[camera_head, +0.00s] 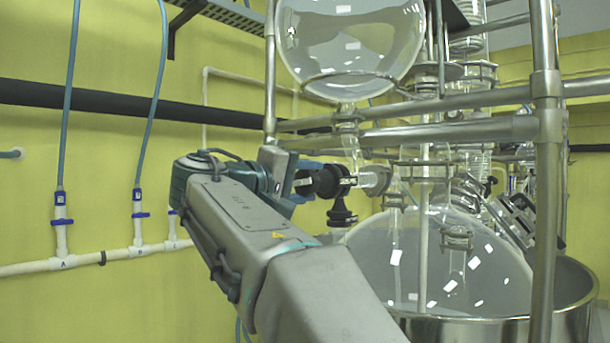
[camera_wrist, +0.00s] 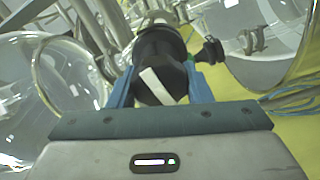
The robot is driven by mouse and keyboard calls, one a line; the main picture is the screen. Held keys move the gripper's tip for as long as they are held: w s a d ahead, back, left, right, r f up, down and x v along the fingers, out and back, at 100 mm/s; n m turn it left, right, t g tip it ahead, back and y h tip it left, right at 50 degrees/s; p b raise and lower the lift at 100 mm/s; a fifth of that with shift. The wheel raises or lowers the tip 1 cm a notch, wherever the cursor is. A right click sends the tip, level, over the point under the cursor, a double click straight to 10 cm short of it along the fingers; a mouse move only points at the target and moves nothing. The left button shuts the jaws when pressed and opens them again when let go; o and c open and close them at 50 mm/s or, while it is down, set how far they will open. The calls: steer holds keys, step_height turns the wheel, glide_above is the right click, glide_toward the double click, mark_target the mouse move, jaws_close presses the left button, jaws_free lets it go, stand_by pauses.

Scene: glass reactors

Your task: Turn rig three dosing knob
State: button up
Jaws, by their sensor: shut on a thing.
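The dosing knob (camera_head: 328,181) is black and sits on the glass valve under the round upper flask, left of the steel frame post. In the wrist view the knob (camera_wrist: 161,72) is large and dark, with a white stripe on its face. My gripper (camera_head: 306,181) reaches it from the left. Its blue fingers lie on both sides of the knob in the wrist view (camera_wrist: 160,88) and are shut on it. The rig number cannot be read.
A round upper flask (camera_head: 350,45) hangs above the knob. A large glass vessel (camera_head: 450,265) sits in a steel bath (camera_head: 480,331) at lower right. Steel rails and a post (camera_head: 547,180) stand close by. Pipes with blue valves (camera_head: 138,215) run along the yellow wall.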

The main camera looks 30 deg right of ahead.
steer(key=n+p, duration=0.2)
steer(key=n, duration=0.2)
steer(key=shift+n, duration=0.3)
steer(key=n+p, duration=0.3)
steer(key=n, duration=0.1)
steer(key=shift+f+n, duration=0.1)
steer(key=shift+n, duration=0.2)
steer(key=n+p, duration=0.1)
steer(key=n, duration=0.2)
steer(key=shift+f+n, duration=0.15)
steer(key=shift+n, duration=0.15)
steer(key=shift+f+n+p, duration=0.1)
steer(key=shift+n+p, duration=0.2)
steer(key=shift+n, duration=1.6)
steer(key=o, duration=1)
steer(key=shift+s, duration=0.1)
